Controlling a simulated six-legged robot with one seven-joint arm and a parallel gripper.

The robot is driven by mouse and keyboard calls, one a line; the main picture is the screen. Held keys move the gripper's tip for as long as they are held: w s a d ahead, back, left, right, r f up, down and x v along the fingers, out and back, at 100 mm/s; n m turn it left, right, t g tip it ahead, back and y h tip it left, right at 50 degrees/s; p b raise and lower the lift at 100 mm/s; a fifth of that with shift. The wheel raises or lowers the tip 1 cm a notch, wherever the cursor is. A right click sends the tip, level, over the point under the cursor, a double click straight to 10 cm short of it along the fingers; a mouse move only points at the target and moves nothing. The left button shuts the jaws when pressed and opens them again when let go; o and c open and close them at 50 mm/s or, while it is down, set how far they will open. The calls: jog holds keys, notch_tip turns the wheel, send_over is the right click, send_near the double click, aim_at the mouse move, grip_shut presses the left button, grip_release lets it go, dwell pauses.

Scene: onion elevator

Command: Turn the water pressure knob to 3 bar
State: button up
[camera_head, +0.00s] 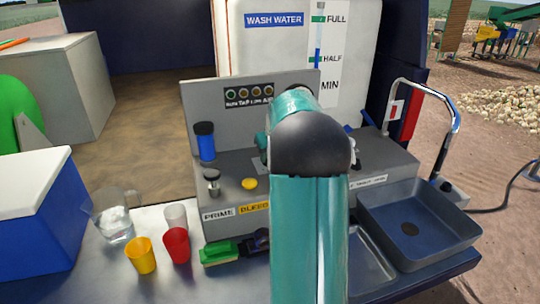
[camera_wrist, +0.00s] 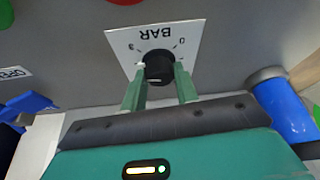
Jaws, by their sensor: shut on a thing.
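The black water pressure knob (camera_wrist: 158,65) sits on a white dial plate (camera_wrist: 188,42) in the wrist view. The plate reads BAR, with a 0 and a 3, all upside down in this view. My gripper (camera_wrist: 160,72) is shut on the knob, one green finger on each side. A small pale mark shows low on the knob face, but its exact setting is too small to tell. In the head view my teal arm hides the knob, the dial and my gripper.
A sink (camera_head: 425,205) with a curved tap is at right. Blue fittings (camera_wrist: 285,108) flank the dial.

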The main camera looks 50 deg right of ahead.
jog(key=m, duration=0.2)
jog(key=m+h, duration=0.1)
jog(key=m, duration=0.1)
jog(key=shift+w+a+g, duration=0.2)
jog(key=shift+g, duration=0.2)
jog(key=shift+m+g+h, duration=0.5)
jog(key=shift+m+h, duration=0.2)
jog(key=shift+m, duration=1.1)
jog(key=o, duration=1)
jog(key=v, duration=1.4)
jog(key=shift+w+d, duration=0.1)
